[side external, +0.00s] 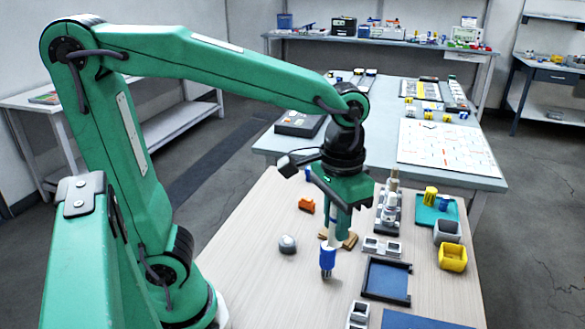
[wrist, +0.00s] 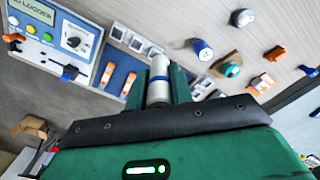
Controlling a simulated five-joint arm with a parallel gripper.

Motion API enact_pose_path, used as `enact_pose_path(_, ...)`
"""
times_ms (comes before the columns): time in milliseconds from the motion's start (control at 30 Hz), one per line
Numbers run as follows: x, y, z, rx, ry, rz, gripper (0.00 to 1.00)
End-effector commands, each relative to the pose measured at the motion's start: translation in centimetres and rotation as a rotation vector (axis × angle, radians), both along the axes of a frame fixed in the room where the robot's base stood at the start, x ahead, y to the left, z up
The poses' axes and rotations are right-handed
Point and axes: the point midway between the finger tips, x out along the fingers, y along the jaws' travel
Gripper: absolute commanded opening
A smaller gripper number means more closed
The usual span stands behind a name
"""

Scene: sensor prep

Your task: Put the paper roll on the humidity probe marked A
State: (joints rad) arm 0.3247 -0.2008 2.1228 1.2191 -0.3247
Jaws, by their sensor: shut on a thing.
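My gripper (side external: 341,228) points down over the wooden table. In the wrist view, its jaws are closed around a pale cylinder with a blue band (wrist: 158,80), which looks like the paper roll. In the side view, a pale upright shaft (side external: 332,236) shows at the jaws. Right below it is a blue and white cylinder (side external: 328,260); I cannot tell whether the two touch. A blue and white piece (wrist: 203,50) also lies beyond the jaws in the wrist view. No letter A is legible, so I cannot tell which thing is the marked humidity probe.
A grey dome (side external: 288,243) and an orange piece (side external: 307,205) sit left of my gripper. To the right are a rack with upright metallic parts (side external: 391,210), a teal tray (side external: 424,215), a yellow bin (side external: 453,257) and a dark blue tray (side external: 387,278). The table's left front is clear.

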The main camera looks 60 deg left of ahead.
Motion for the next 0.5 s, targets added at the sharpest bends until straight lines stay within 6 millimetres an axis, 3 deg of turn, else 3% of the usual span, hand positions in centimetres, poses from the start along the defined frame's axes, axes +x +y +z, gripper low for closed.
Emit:
enact_pose_path(267, 0.0, -0.1, 0.0, 0.000, 0.000, 0.002, 0.00)
enact_pose_path(500, 0.9, 1.5, -1.1, 0.001, 0.002, 0.005, 0.00)
